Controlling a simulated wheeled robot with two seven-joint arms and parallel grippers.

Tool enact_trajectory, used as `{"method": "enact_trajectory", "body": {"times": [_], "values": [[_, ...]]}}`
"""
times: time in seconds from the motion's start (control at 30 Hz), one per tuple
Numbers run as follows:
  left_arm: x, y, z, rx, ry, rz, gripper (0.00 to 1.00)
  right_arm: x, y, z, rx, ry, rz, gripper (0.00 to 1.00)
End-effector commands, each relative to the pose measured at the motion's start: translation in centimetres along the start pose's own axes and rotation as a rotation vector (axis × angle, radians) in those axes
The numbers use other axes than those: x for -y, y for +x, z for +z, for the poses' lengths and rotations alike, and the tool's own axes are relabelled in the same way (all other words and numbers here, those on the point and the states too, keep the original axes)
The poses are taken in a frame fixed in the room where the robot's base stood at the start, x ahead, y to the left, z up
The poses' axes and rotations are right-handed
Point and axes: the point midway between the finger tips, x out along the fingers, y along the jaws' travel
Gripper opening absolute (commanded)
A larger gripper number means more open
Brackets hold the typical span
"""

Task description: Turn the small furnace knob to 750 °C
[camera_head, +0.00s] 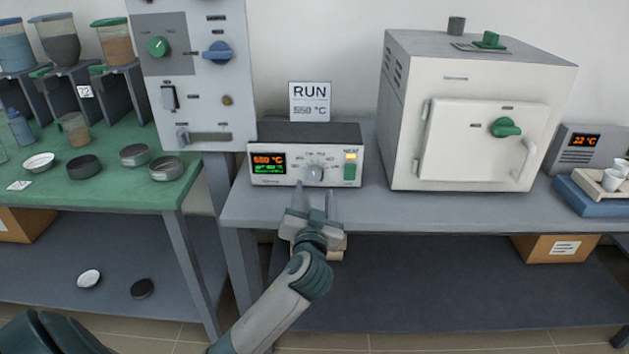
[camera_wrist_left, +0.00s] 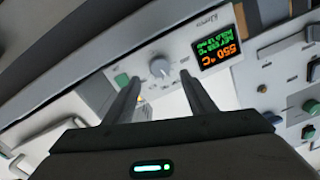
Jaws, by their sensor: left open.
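The small grey furnace knob (camera_head: 315,172) is on the front of a white control box (camera_head: 273,182) with a dark top. It also shows in the left wrist view (camera_wrist_left: 160,68). The box's display (camera_head: 268,163) reads 550 °C in orange in the left wrist view (camera_wrist_left: 220,49), with green lines beside it. My left gripper (camera_head: 314,196) is open just in front of the knob. In the left wrist view its fingertips (camera_wrist_left: 160,78) stand on either side of the knob, with a gap at each side. Where the knob points is too small to tell. My right gripper is not in view.
A sign (camera_head: 310,101) reading RUN 550 °C stands behind the box. A green rocker switch (camera_head: 350,172) is right of the knob. A white furnace (camera_head: 462,120) stands to the right, a tall panel (camera_head: 200,75) to the left. The grey bench (camera_head: 375,208) is clear in front.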

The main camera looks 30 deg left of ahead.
Motion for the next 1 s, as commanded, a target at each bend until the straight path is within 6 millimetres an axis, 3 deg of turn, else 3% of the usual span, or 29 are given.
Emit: {"method": "enact_trajectory", "body": {"times": [0.2,0.4,0.83,1.0], "values": [[0.1,3.7,-0.1,-0.001,0.001,-0.002,0.51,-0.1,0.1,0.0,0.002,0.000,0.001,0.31],[0.0,5.7,-0.1,-0.001,0.000,-0.001,0.51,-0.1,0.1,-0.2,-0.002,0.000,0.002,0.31],[0.0,6.2,0.0,0.000,0.000,0.000,0.51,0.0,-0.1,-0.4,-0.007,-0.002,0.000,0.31],[0.0,6.2,0.0,0.000,0.000,0.000,0.10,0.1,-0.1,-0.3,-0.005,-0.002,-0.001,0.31]]}}
